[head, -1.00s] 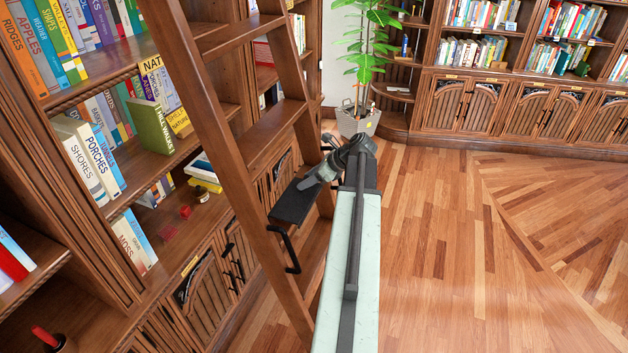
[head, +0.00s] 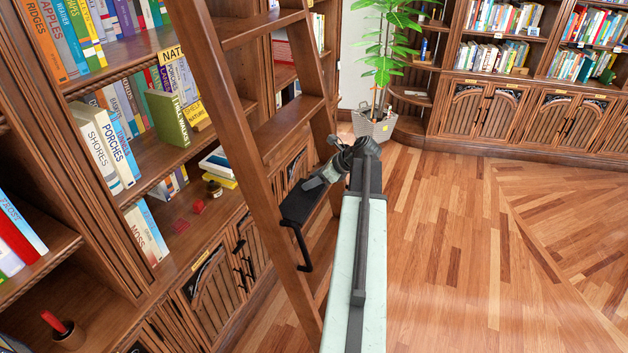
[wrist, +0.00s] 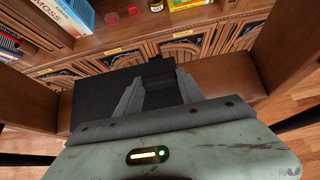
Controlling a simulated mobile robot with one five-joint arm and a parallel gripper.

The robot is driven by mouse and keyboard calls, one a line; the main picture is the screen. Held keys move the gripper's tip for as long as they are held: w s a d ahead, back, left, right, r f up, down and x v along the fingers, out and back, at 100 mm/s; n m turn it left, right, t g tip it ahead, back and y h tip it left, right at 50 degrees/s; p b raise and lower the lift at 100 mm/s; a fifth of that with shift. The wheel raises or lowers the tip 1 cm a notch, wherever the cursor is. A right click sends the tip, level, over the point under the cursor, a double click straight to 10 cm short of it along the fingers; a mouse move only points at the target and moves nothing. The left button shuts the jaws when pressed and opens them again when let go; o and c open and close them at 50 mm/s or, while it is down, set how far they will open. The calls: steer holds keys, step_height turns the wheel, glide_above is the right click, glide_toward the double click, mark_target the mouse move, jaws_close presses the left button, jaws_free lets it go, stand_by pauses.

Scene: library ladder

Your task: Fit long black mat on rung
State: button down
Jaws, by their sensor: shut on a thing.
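The long black mat (head: 303,204) is at a middle rung of the wooden ladder, between its two rails, in the head view. My gripper (head: 322,180) is shut on the mat, coming from the right. In the wrist view the mat (wrist: 92,103) lies flat and dark under and left of my fingers (wrist: 157,92). A bare stretch of the brown rung (wrist: 222,76) shows to its right. The mat appears over or just above the rung; I cannot tell whether it touches. My fingers hide part of it.
The ladder's near rail (head: 245,170) stands close left of the mat. A black bent bar (head: 300,245) hangs below it. Bookshelves with books (head: 105,145) line the left. A potted plant (head: 374,125) stands behind. The wooden floor (head: 450,260) at right is clear.

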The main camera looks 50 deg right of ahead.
steer(key=shift+s+f, duration=0.15)
steer(key=shift+f, duration=0.15)
steer(key=c, duration=0.7)
jaws_free()
steer(key=shift+o, duration=0.2)
steer(key=shift+r, duration=0.15)
steer(key=shift+s+d+r+p, duration=0.1)
steer(key=shift+s+r+p, duration=0.1)
steer(key=shift+p, duration=0.1)
steer(key=p+v, duration=0.5)
steer(key=v, duration=0.2)
